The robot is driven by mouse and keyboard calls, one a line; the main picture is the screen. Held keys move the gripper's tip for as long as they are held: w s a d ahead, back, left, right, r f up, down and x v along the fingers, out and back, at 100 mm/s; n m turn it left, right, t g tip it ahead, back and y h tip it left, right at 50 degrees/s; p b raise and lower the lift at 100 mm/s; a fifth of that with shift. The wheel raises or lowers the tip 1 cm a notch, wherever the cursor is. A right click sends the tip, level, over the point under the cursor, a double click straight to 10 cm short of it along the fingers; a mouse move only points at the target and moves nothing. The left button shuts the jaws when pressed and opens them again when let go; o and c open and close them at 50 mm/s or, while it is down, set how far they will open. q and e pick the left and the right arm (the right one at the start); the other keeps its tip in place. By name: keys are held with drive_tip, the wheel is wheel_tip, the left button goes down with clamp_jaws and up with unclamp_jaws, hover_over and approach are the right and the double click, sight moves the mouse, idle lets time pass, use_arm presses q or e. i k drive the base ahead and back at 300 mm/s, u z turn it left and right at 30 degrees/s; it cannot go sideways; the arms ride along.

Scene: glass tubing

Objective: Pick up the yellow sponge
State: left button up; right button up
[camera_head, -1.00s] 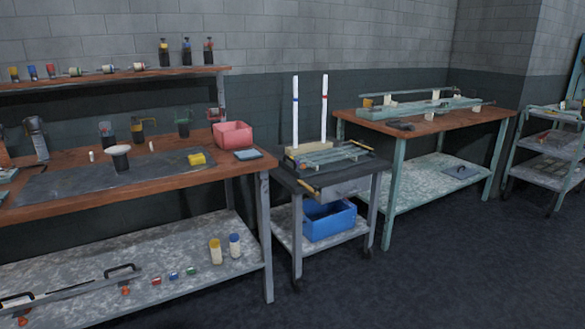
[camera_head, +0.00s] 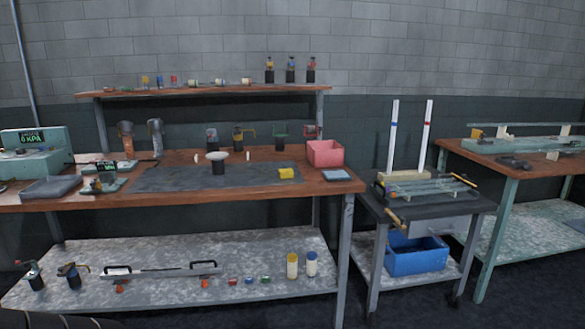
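The yellow sponge (camera_head: 287,174) is a small yellow block. It lies on the right end of the dark mat (camera_head: 240,180) on the wooden workbench (camera_head: 333,187), in front of the red bin. Nothing covers it. Neither of my grippers shows in the head view. A dark curved shape at the bottom left corner is too little visible to identify.
The red bin (camera_head: 325,154) and a small blue-grey pad (camera_head: 337,175) are beside the sponge. A round-topped black stand (camera_head: 218,164) is to its left. A cart (camera_head: 440,208) with upright tubes stands right of the bench. Dark floor shows in front.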

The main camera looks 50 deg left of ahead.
sight(287, 173)
drive_tip(key=u, duration=0.5)
drive_tip(key=i, duration=1.6)
drive_tip(key=u, duration=1.05)
